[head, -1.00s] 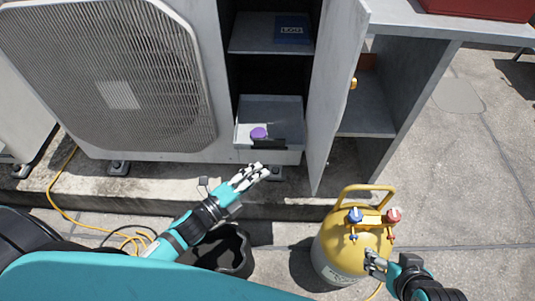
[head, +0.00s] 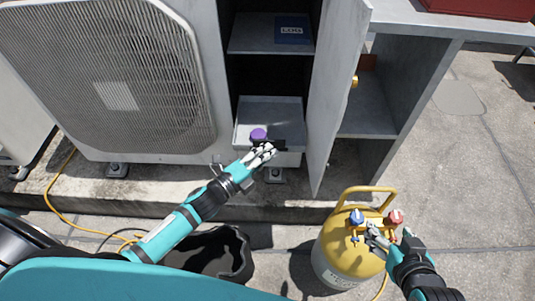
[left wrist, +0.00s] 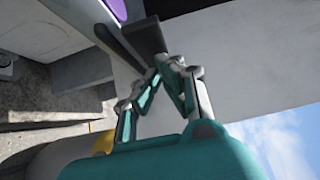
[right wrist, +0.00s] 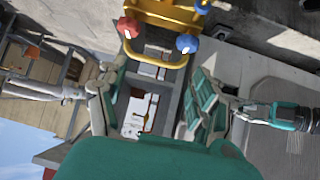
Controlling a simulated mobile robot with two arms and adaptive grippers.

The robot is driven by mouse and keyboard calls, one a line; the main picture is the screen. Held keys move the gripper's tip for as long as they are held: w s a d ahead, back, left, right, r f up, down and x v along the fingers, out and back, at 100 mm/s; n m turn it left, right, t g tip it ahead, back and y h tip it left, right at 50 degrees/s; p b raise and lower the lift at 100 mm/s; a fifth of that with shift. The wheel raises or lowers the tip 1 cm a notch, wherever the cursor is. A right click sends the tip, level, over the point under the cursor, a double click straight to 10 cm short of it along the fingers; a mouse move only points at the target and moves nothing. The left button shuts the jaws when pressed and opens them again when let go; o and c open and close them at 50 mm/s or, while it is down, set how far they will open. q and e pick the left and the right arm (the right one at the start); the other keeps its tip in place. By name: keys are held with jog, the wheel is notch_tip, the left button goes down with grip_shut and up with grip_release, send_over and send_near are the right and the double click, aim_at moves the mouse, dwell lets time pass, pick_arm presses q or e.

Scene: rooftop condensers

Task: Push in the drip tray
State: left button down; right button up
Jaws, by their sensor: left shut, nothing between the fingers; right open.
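The grey drip tray (head: 283,110) sits in the lower bay of the open cabinet, its front standing out a little past the cabinet's front edge. A purple round object (head: 258,134) lies in it near the front. My left gripper (head: 268,150) is shut and empty, its fingertips at the tray's dark front handle (head: 270,143). In the left wrist view the shut fingertips (left wrist: 168,62) are close against the dark handle (left wrist: 145,38); I cannot tell if they touch. My right gripper (head: 372,232) is open and empty at the yellow cylinder's top.
The yellow cylinder (head: 335,262) with red and blue valve knobs stands at the lower right. The open cabinet door (head: 338,90) is right of the tray. A black bucket (head: 225,255) stands below my left arm. A blue log book (head: 293,30) lies on the upper shelf.

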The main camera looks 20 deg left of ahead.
aim_at(268, 122)
pick_arm(q)
jog(key=shift+w+a, duration=0.15)
jog(key=shift+w, duration=0.25)
jog(key=w, duration=0.2)
jog(key=w+a+b, duration=0.1)
jog(key=w, duration=0.2)
jog(key=w+a, duration=0.1)
jog(key=w, duration=0.2)
jog(key=shift+a+f, duration=0.1)
jog(key=shift+a, duration=0.05)
jog(key=w, duration=0.2)
jog(key=w+a+b, duration=0.1)
jog(key=w+b, duration=0.1)
jog(key=w, duration=0.1)
jog(key=shift+w+a, duration=0.4)
jog(key=shift+w, duration=0.15)
pick_arm(e)
jog(key=w+a+r+t+y, duration=0.1)
jog(key=w+r+t, duration=0.1)
jog(key=r+t, duration=0.2)
jog(key=w+a+r+t+y, duration=0.1)
jog(key=w+a+r+t, duration=0.1)
jog(key=r, duration=0.6)
jog(key=w+t, duration=0.1)
jog(key=t, duration=0.1)
jog(key=shift+w+a+r+t+y, duration=0.15)
jog(key=shift+w+r+t+y, duration=0.15)
jog(key=shift+y, duration=0.1)
